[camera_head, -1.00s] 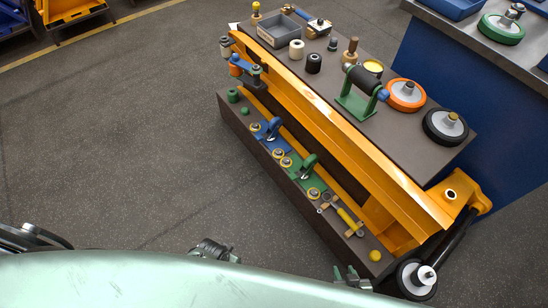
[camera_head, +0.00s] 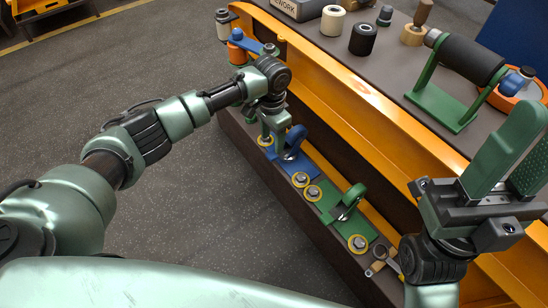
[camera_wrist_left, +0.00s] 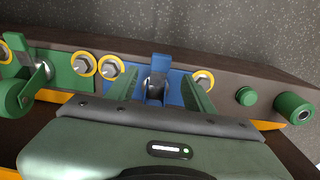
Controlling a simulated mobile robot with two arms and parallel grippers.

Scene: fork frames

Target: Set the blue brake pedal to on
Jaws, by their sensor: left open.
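The blue brake pedal (camera_head: 293,141) sits on a blue plate on the dark lower ledge of the cart, near the picture's middle. In the left wrist view the blue pedal (camera_wrist_left: 161,62) stands up between the two green fingers, with clear space on both sides. My left gripper (camera_head: 273,140) is open, low over the blue plate, and partly hides it in the head view. It also shows in the left wrist view (camera_wrist_left: 159,78). I cannot tell the pedal's setting. My right gripper (camera_head: 514,160) is open and empty, raised at the right.
A similar green pedal (camera_head: 347,203) is bolted beside the blue one. Yellow-ringed bolts (camera_head: 301,180) flank both. An orange rail (camera_head: 345,95) runs behind the ledge. A green roller stand (camera_head: 450,105) and several rollers stand on the upper deck. Open floor lies left.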

